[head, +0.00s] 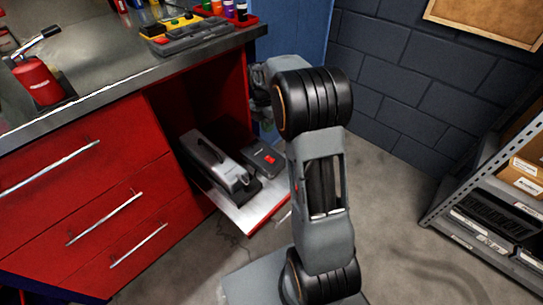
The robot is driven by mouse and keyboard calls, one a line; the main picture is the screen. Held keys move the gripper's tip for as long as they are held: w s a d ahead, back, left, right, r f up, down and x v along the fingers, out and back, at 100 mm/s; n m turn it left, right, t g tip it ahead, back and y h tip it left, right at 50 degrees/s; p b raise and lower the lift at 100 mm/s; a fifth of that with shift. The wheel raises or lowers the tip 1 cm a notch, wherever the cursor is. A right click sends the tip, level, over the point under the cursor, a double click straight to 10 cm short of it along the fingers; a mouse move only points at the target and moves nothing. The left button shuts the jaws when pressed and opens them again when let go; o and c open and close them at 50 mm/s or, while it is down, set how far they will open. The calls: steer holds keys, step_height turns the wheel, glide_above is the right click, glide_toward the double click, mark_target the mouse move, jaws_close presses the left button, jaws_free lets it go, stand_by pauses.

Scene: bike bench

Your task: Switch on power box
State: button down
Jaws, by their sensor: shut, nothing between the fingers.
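The power box appears to be the dark grey box with a red switch (265,158), lying on the pulled-out white shelf of the red bench, at its right end. Whether the switch is on or off is too small to tell. My arm rises in front, and its far end hangs beside the bench's right edge. My gripper (266,124) is small and dark there, above the power box and apart from it. It looks shut and empty; its fingertips are hard to make out.
The bench (85,150) has drawers on the left and tools on top. A metal rack (485,215) stands at right. The floor between is clear.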

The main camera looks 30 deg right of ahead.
mark_target(272, 160)
stand_by(0.3)
steer(key=f+b, duration=0.2)
steer(key=f, duration=0.2)
steer(key=s+f+b, duration=0.1)
steer(key=f+b, duration=0.1)
steer(key=f, duration=0.3)
steer(key=f+b, duration=0.2)
steer(key=f, duration=0.3)
steer(key=shift+s+d, duration=0.3)
steer(key=shift+d, duration=0.1)
